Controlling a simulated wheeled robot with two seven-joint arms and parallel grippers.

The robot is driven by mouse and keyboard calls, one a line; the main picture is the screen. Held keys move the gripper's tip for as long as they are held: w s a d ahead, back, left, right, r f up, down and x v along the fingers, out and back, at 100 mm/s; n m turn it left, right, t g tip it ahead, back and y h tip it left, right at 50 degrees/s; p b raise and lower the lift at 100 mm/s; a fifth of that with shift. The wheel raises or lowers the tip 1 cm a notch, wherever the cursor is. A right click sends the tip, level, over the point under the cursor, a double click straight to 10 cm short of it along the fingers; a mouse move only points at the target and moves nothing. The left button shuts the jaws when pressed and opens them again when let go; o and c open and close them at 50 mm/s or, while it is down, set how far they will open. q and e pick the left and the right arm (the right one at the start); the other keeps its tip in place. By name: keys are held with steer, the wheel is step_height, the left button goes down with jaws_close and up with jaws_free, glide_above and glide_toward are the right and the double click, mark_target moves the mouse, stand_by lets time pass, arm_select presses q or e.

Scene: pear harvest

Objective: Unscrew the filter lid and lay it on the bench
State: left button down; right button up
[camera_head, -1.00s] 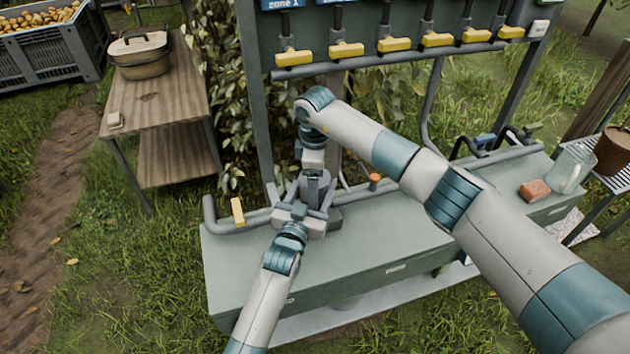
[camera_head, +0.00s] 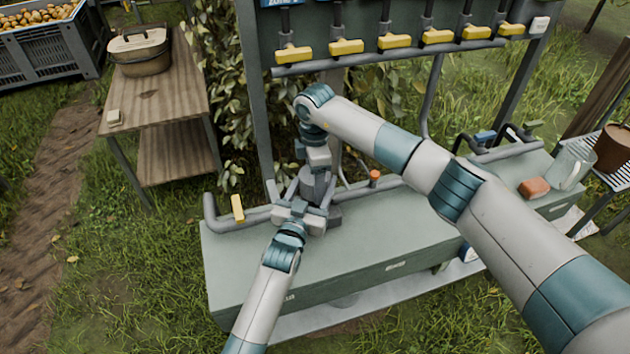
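The filter (camera_head: 314,186) is a dark grey upright cylinder on the pipe along the grey-green bench (camera_head: 345,262). Its lid is largely hidden under my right gripper, and I cannot make out its edge. My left gripper (camera_head: 312,190) comes from the front, with one finger on each side of the filter body, seemingly clamped on it. My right gripper (camera_head: 318,168) points straight down onto the top of the filter. Its fingertips are hard to make out, so I cannot tell how far they are closed.
A row of yellow valve handles (camera_head: 395,41) hangs on the frame behind. A yellow lever (camera_head: 238,208) and an orange knob (camera_head: 375,176) stand near the filter. A brick-red block (camera_head: 534,187) and glass jug (camera_head: 568,168) are at right. The bench front is clear. A wooden table (camera_head: 160,95) stands left.

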steer(key=o, duration=1.2)
arm_select(q)
steer(key=shift+a+f, duration=0.1)
steer(key=shift+a, duration=0.05)
arm_select(e)
step_height(320, 180, up, 4)
steer(key=shift+w+f, duration=0.1)
steer(key=shift+f, duration=0.1)
steer(key=shift+d+r, duration=0.1)
steer(key=shift+r, duration=0.55)
steer(key=shift+f, duration=0.1)
steer(key=shift+c, duration=0.6)
steer(key=shift+r+m, duration=1.65)
steer(key=shift+m, duration=0.05)
steer(key=shift+f, duration=0.1)
